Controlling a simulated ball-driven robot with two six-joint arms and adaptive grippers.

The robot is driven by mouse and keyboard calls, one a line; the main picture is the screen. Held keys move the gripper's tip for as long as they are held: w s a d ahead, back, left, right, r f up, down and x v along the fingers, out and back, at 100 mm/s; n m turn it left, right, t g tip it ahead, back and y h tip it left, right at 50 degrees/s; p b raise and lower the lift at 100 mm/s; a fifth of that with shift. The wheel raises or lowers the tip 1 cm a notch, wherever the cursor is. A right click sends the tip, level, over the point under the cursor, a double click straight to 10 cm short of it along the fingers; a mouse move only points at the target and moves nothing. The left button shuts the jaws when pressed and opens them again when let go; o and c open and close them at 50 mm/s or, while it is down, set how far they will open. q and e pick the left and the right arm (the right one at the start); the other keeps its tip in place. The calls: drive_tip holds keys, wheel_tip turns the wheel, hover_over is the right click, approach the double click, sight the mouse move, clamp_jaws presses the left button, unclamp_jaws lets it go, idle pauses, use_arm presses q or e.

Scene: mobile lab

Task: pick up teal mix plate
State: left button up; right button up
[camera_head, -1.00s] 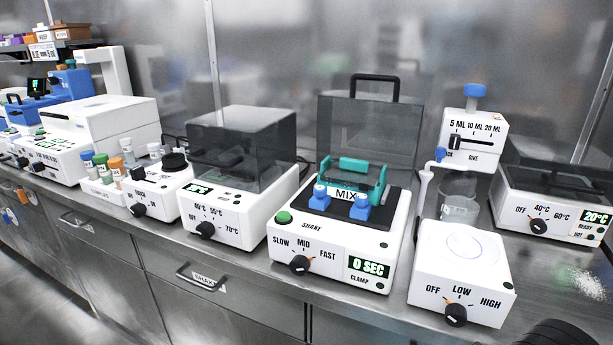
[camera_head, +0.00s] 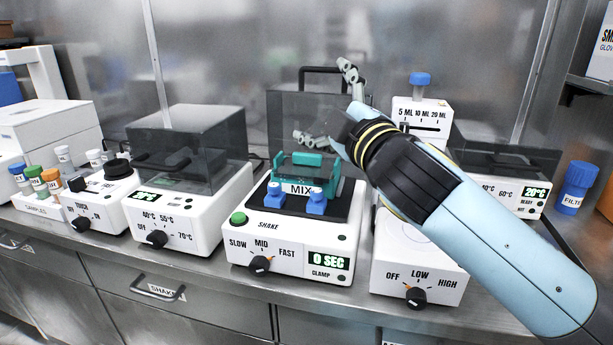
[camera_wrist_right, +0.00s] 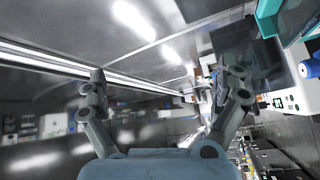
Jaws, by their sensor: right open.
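The teal mix plate (camera_head: 305,166) sits on the dark platform of the shaker (camera_head: 290,245), with a white MIX label on its front. Two blue clamps (camera_head: 316,201) stand at the platform's front edge, before the plate. The shaker's clear lid (camera_head: 290,118) is raised behind. My right gripper (camera_head: 325,105) is open and empty, above and just right of the plate in the head view, one finger up and one pointing left. In the right wrist view its fingers (camera_wrist_right: 165,85) are spread with nothing between them. A teal piece shows at that view's top right. My left gripper is out of view.
A heater with a dark clear cover (camera_head: 190,150) stands left of the shaker. A white OFF-LOW-HIGH device (camera_head: 415,270) stands at right, partly behind my right arm. A dispenser (camera_head: 421,115) is behind it. A blue filter cup (camera_head: 576,188) is far right. Little bench is free between devices.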

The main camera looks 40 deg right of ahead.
drive_tip(key=w+a+r+n+t+y, duration=0.35)
drive_tip(key=a+r+n+y, duration=0.4)
drive_tip(key=n+y, duration=0.5)
drive_tip(key=n+g+h, duration=0.5)
drive_tip(key=n+g, duration=1.4)
drive_tip(key=n, duration=0.2)
approach(312, 154)
drive_tip(key=shift+x, duration=1.1)
drive_tip(key=shift+g+h, duration=0.25)
drive_tip(key=x, duration=0.5)
drive_tip(key=shift+s+d, duration=0.15)
drive_tip(key=x, duration=0.5)
drive_tip(key=shift+w+a+r+p, duration=0.15)
drive_tip(key=shift+w+a+p, duration=0.15)
drive_tip(key=shift+a+p, duration=0.1)
drive_tip(key=shift+f, duration=0.3)
drive_tip(key=shift+w, duration=0.1)
drive_tip(key=c, duration=1.3)
